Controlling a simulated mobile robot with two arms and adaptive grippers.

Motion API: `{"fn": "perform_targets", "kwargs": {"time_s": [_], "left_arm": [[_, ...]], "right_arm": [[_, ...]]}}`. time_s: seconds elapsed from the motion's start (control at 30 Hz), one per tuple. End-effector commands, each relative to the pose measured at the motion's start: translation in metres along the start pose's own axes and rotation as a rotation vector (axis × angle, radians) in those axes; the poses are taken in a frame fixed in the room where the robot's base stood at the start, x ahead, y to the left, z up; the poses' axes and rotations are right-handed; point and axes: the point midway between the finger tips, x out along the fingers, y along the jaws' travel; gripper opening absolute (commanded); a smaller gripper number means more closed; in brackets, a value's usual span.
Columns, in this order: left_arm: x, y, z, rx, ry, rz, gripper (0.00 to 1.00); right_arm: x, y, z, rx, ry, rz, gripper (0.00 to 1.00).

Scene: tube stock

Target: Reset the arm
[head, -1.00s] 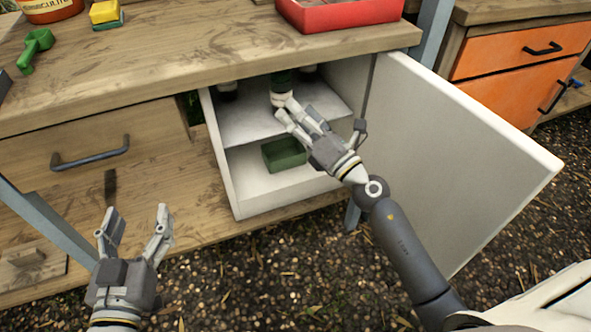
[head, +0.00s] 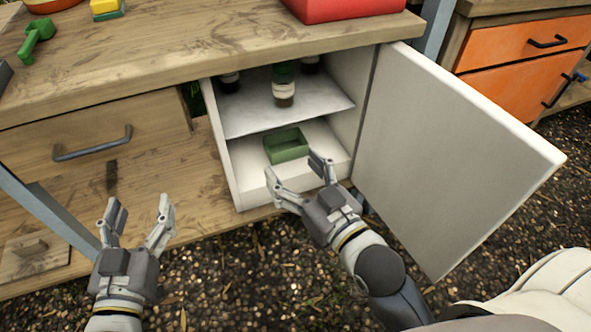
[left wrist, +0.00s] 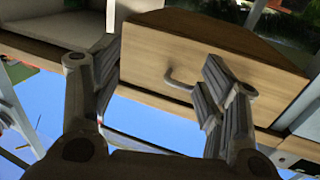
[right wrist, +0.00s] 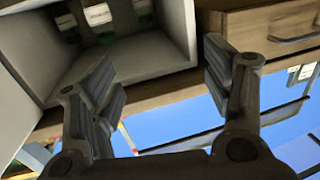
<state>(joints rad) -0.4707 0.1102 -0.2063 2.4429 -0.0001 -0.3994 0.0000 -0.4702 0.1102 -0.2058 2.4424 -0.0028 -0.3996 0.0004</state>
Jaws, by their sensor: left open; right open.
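My right gripper (head: 293,181) is open and empty in front of the open white cabinet (head: 222,150), near the lower level. In the right wrist view its spread fingers (right wrist: 160,80) have nothing between them. My left gripper (head: 138,215) is open and empty in front of the bench, left of the cabinet. In the left wrist view its fingers (left wrist: 160,85) are also apart with nothing between them.
The white cabinet door (head: 450,150) stands open on the right. A bottle (head: 283,88) stands on the cabinet's shelf, with others behind. A green box (head: 287,146) is on the cabinet floor. A closed wooden drawer (head: 90,140) is to the left.

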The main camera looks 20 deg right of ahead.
Motion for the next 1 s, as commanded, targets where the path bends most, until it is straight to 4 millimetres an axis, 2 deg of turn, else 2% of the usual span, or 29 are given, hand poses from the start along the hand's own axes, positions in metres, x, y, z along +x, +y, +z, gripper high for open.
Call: {"fn": "perform_targets", "kwargs": {"time_s": [0.47,0.6,0.67,0.77,0.87,1.0], "left_arm": [[0.0,-0.001,0.002,0.001,-0.004,-0.001,0.67],[0.006,-0.001,0.013,0.002,-0.046,-0.002,0.67],[0.01,-0.002,0.025,0.002,-0.087,-0.002,0.67],[0.017,-0.003,0.058,0.003,-0.185,-0.004,0.67],[0.018,-0.004,0.099,0.003,-0.296,-0.005,0.67],[0.006,-0.005,0.156,0.004,-0.452,-0.008,0.67]], "right_arm": [[0.0,0.0,0.001,0.003,-0.003,-0.001,0.72],[0.005,0.0,0.011,0.002,-0.043,-0.001,0.72],[0.01,0.001,0.025,0.001,-0.085,0.0,0.72],[0.017,0.001,0.058,0.0,-0.184,0.001,0.72],[0.018,0.003,0.099,-0.001,-0.295,0.003,0.72],[0.006,0.004,0.156,-0.001,-0.452,0.006,0.72]]}}
